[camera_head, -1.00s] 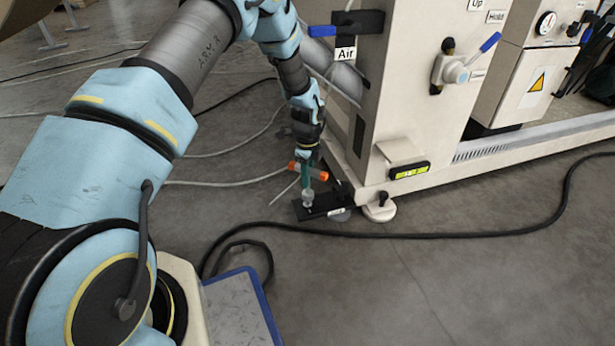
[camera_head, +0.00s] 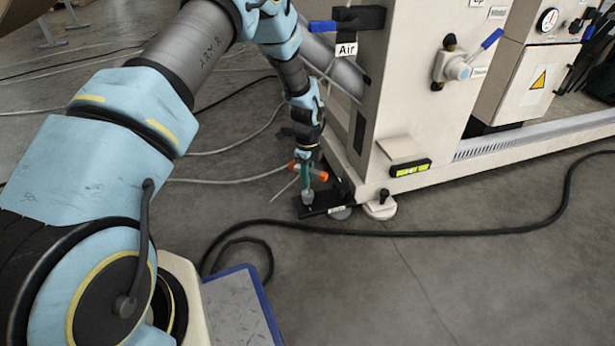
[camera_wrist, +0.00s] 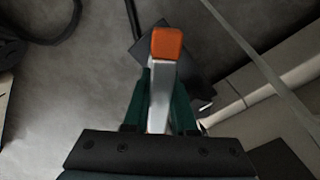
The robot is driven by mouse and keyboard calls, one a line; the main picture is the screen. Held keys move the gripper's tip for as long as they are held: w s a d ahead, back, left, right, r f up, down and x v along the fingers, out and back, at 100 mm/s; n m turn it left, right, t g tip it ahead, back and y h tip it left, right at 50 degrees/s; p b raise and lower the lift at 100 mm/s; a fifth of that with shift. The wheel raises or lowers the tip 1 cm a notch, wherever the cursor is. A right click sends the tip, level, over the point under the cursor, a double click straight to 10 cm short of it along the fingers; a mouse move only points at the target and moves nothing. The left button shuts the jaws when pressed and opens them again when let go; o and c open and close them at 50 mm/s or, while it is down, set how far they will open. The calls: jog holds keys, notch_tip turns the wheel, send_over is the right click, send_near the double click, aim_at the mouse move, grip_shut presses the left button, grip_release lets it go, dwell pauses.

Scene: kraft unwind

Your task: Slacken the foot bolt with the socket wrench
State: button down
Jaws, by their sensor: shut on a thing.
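The socket wrench (camera_head: 309,172) has orange ends and a grey shaft. It also shows in the wrist view (camera_wrist: 165,75), where its orange end points away from my gripper. My gripper (camera_head: 307,162) has green fingers and is shut on the wrench; the fingers stand on both sides of it in the wrist view (camera_wrist: 160,100). The wrench's lower end stands over a black foot plate (camera_head: 322,206) at the machine's near corner. This plate shows partly behind the wrench in the wrist view (camera_wrist: 190,70). The foot bolt is hidden, and I cannot tell if the socket surrounds it.
A black cable (camera_head: 480,234) runs across the floor. Open floor lies in front.

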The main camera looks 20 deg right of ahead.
jog(key=shift+f+p, duration=0.45)
jog(key=shift+f, duration=0.2)
dwell(1.6)
jog(key=shift+n+p, duration=0.35)
jog(key=shift+n, duration=0.85)
jog(key=shift+n+p, duration=0.35)
jog(key=shift+n, duration=0.75)
jog(key=shift+n+p, duration=0.35)
jog(key=shift+n, duration=0.85)
